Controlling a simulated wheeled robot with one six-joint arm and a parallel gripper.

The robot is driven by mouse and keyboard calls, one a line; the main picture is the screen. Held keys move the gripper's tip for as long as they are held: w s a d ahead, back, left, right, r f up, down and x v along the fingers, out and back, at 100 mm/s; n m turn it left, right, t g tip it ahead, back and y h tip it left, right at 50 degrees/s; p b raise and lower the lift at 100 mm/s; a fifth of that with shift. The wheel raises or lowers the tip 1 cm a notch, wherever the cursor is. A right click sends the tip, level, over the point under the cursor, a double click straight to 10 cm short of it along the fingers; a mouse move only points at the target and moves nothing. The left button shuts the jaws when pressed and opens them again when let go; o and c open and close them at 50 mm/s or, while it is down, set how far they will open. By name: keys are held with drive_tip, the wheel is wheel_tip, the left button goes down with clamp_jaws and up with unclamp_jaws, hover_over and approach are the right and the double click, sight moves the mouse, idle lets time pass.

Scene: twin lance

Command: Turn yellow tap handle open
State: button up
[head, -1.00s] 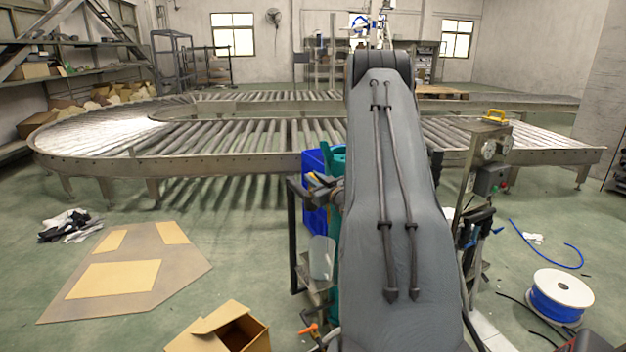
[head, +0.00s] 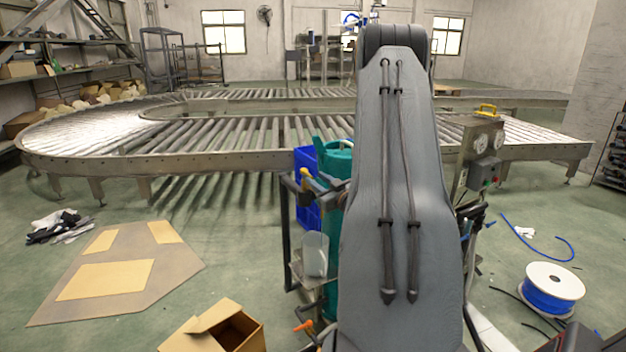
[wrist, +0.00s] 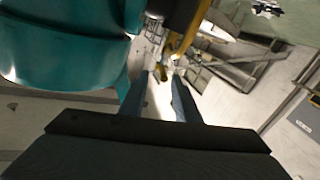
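In the wrist view a yellow part (wrist: 187,32), apparently the tap handle, runs down from the dark fitting beside a teal tank (wrist: 60,45). Its lower end is just ahead of my gripper (wrist: 166,88). The two fingers are apart with a bright gap between them, and nothing is clearly held there. I cannot tell whether a finger touches the yellow part. In the head view the teal tank (head: 340,165) stands partly behind my arm, and a small yellow piece (head: 306,174) shows at its left. My gripper is hidden there.
A blue crate (head: 306,215) and a cart frame (head: 287,205) stand by the tank. A gauge box (head: 483,150) is to the right. An open cardboard box (head: 225,330) and a blue hose reel (head: 552,290) lie on the floor. A roller conveyor (head: 230,155) crosses behind.

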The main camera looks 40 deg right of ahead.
sight(305, 172)
drive_tip(key=shift+s+a, duration=0.1)
drive_tip(key=shift+s, duration=0.05)
drive_tip(key=shift+m+h, duration=0.5)
drive_tip(key=shift+h, duration=0.1)
drive_tip(key=shift+a+f+p+x, duration=0.1)
drive_tip(key=shift+p+x, duration=0.05)
drive_tip(key=shift+x, duration=1.55)
drive_tip(key=shift+a+f+p+x, duration=0.1)
drive_tip(key=shift+p+x, duration=0.1)
drive_tip(key=shift+x, duration=1.45)
drive_tip(key=shift+a+f+p+x, duration=0.1)
drive_tip(key=shift+a+p+x, duration=0.05)
drive_tip(key=shift+x, duration=1.55)
clamp_jaws()
